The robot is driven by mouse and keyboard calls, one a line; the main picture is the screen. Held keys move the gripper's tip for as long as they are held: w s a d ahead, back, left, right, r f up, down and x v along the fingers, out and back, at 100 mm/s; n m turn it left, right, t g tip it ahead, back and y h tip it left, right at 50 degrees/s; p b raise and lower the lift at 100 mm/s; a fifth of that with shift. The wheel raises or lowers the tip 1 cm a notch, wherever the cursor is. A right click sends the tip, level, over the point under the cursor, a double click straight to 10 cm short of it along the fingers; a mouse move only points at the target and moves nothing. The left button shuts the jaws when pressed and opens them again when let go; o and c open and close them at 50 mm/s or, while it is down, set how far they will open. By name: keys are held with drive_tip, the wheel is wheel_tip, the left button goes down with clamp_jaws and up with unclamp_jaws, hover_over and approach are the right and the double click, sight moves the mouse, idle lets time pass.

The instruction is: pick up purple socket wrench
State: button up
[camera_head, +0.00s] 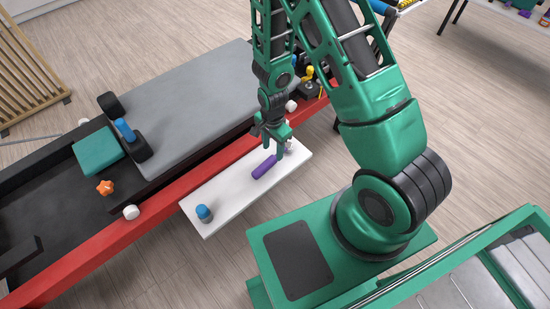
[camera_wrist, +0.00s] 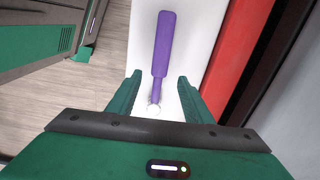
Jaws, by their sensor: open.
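The purple socket wrench (camera_head: 264,167) lies on a white shelf board (camera_head: 228,188) in the head view. In the wrist view the wrench (camera_wrist: 163,48) runs away from me, its thick handle far and its thin shaft near. In the wrist view my gripper (camera_wrist: 160,90) is open, with one finger on each side of the thin shaft. The shaft's near end has a pale, hard-to-read tip. The fingers appear apart from the wrench.
A blue-capped object (camera_head: 204,213) stands at the board's left end. A red rail (camera_head: 160,208) runs along the board's far side. Beyond it are a grey panel (camera_head: 200,100), a green box (camera_head: 97,151) and an orange knob (camera_head: 105,187).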

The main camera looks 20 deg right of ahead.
sight(273, 157)
drive_tip(key=shift+f, duration=2.95)
clamp_jaws()
